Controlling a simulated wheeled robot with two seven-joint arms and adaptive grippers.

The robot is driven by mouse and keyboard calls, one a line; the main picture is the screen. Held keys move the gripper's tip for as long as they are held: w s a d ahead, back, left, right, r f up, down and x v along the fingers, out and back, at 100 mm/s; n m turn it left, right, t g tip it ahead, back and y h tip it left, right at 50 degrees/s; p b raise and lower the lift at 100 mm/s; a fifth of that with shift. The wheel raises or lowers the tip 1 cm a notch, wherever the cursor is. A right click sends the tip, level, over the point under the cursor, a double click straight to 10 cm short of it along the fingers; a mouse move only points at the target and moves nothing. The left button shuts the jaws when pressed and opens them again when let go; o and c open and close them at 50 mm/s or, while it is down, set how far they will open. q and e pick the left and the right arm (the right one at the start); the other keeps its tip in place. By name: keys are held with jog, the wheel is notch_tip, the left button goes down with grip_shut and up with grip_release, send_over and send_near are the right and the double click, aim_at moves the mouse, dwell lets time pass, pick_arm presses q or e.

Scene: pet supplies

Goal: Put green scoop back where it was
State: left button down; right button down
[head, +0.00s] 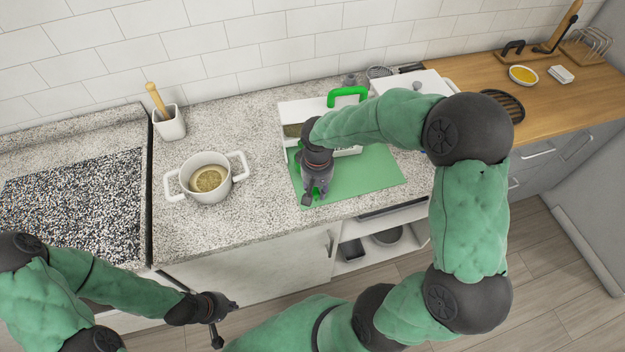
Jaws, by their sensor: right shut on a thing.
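My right gripper (309,196) is low over the green mat (378,180), in front of the white box. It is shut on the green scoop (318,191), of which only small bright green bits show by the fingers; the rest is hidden. The white box (298,109) stands at the back of the mat, with a bright green arched handle (347,93) and brown contents at its left; my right arm covers part of it. My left gripper (226,322) is open and empty in front of the counter, below its edge.
A white two-handled pot (207,161) with brownish contents stands left of the mat. A white holder (170,124) with a wooden-handled tool stands behind it. A white lidded container (420,79) is at the back right. Speckled counter around the pot is clear.

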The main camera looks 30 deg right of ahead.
jog(key=shift+w+d, duration=0.15)
jog(key=shift+w, duration=0.45)
jog(key=w, duration=0.2)
jog(key=f, duration=0.1)
jog(key=shift+w+d, duration=0.35)
jog(key=shift+w, duration=0.05)
jog(key=shift+s+f+b, duration=0.1)
jog(key=shift+f+b, duration=0.15)
jog(key=shift+b, duration=0.05)
jog(key=shift+f, duration=0.2)
jog(key=c, duration=0.9)
grip_release()
jog(key=shift+c, duration=0.2)
jog(key=shift+r, duration=0.2)
jog(key=shift+r, duration=0.35)
notch_tip(320, 180, up, 11)
jog(key=p, duration=0.2)
jog(key=shift+r, duration=0.15)
